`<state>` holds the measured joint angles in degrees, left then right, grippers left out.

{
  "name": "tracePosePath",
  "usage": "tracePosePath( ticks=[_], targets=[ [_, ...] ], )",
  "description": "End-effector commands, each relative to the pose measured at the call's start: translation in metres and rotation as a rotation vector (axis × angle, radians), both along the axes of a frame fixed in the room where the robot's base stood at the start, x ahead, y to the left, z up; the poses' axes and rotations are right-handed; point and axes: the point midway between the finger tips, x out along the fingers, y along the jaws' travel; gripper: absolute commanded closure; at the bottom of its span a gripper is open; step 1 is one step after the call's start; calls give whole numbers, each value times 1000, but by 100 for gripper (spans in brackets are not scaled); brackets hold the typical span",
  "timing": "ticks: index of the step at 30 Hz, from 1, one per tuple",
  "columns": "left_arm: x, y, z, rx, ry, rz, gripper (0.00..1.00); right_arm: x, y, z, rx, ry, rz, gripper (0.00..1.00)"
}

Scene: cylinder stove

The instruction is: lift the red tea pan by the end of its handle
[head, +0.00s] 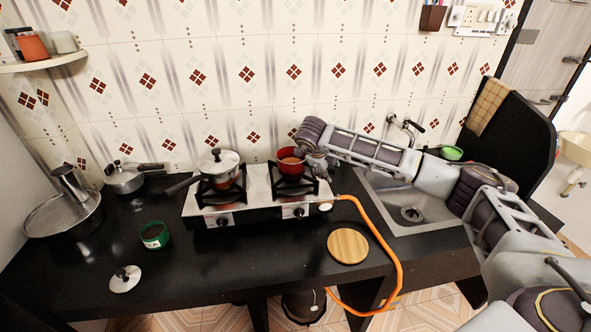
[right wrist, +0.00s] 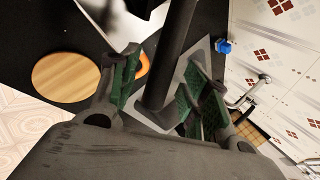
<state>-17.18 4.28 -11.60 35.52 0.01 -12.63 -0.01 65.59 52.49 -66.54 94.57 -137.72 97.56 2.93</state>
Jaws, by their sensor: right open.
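The red tea pan (head: 290,160) stands on the right burner of the stove (head: 255,205). My right gripper (head: 312,158) is beside the pan, at its right, and hides the pan's handle in the head view. In the right wrist view a long black handle (right wrist: 178,50) runs down between the green-padded fingers of my open right gripper (right wrist: 163,80). Its end lies deep between the fingers, near the palm. I cannot tell whether either pad touches it. My left gripper is not in view.
A lidded pot (head: 217,165) sits on the left burner. The orange hose (head: 392,250) loops from the stove past the round wooden board (head: 348,246). The sink (head: 420,210) lies under my right arm. A green tin (head: 154,236) and a loose lid (head: 125,279) are at left.

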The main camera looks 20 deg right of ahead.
Motion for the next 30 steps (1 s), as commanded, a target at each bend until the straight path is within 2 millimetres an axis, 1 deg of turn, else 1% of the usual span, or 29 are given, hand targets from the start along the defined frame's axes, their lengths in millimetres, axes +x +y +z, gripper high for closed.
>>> tracePosePath(
  ticks=[4, 15, 30],
  targets=[
    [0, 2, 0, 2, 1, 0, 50, 0, 0, 0, 0, 0, 0, 53],
    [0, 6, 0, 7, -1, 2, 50, 0, 0, 0, 0, 0, 0, 100],
    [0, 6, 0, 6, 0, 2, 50, 1, 0, 2, 0, -5, -1, 100]
  ],
)
